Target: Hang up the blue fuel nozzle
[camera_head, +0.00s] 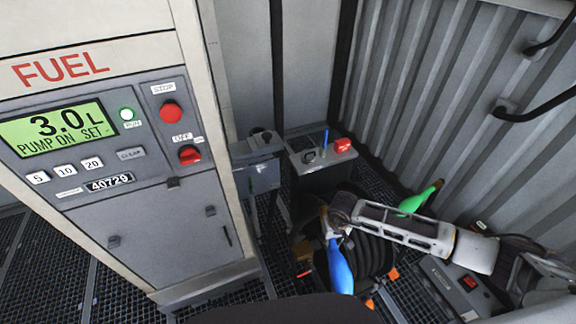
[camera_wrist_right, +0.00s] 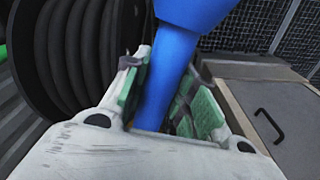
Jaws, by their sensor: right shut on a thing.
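The blue fuel nozzle (camera_head: 340,268) hangs steeply tilted in front of the black hose reel in the head view. My right gripper (camera_head: 333,232) is shut on its upper part. In the right wrist view the blue nozzle (camera_wrist_right: 170,75) runs between the two green-padded fingers of the right gripper (camera_wrist_right: 165,100). The nozzle's far ends are partly hidden there. A grey bracket-like box (camera_head: 260,172) is fixed beside the fuel pump's right side, apart from the nozzle; I cannot tell whether it is the nozzle's holder. My left gripper is not in view.
The fuel pump cabinet (camera_head: 165,235) stands at left, its display reading 3.0 L, PUMP ON. The black hose reel (camera_head: 375,255) is close behind the nozzle. A green nozzle (camera_head: 420,197) is to its right. A grey box with red and blue items (camera_head: 312,178) stands behind.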

